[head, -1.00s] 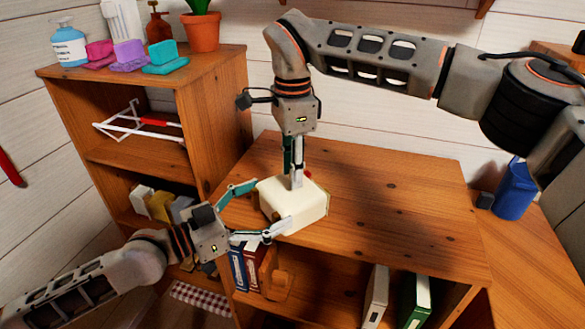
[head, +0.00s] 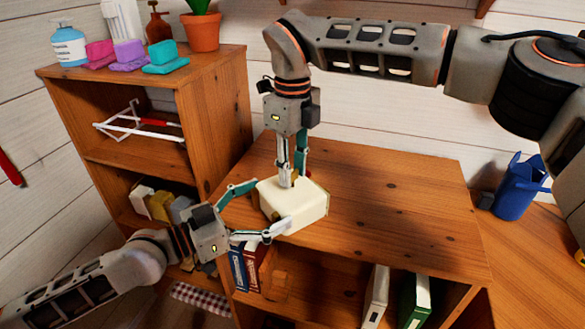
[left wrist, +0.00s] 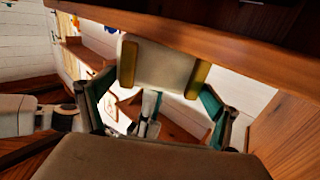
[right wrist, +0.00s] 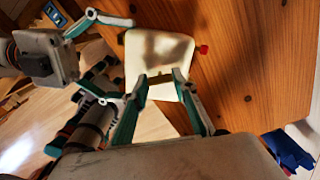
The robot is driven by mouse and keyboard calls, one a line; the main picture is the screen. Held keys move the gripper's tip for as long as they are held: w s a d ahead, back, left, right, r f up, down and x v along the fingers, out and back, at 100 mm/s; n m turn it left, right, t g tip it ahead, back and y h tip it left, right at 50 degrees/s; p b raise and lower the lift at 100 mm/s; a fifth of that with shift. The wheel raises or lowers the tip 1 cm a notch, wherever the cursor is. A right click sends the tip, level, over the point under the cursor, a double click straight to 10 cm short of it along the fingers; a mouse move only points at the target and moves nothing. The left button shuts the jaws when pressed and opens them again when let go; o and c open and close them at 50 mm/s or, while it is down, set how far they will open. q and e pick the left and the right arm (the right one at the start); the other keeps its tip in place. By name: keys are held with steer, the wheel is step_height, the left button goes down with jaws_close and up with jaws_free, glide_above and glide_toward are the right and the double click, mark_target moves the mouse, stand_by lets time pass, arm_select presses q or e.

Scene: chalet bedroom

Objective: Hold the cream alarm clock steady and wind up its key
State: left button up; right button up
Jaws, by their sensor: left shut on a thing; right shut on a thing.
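The cream alarm clock (head: 300,208) is a rounded block on the wooden top of the low shelf unit. My left gripper (head: 272,203) is shut on its body from the left, one finger on each side; the left wrist view shows the clock (left wrist: 160,62) between the fingers, with gold pads at its sides. My right gripper (head: 292,181) points straight down onto the clock's upper face, its fingers close together.
A taller shelf (head: 215,85) stands at the left, with a plant pot (head: 201,31), bottles and coloured blocks on top. Books stand below the clock. The wooden top (head: 400,200) right of the clock is clear.

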steer(key=m, duration=0.6)
steer(key=shift+m, duration=0.3)
steer(key=m, duration=1.1)
steer(key=shift+m, duration=0.3)
steer(key=m, duration=0.5)
steer(key=shift+m, duration=0.4)
steer(key=o, duration=1.1)
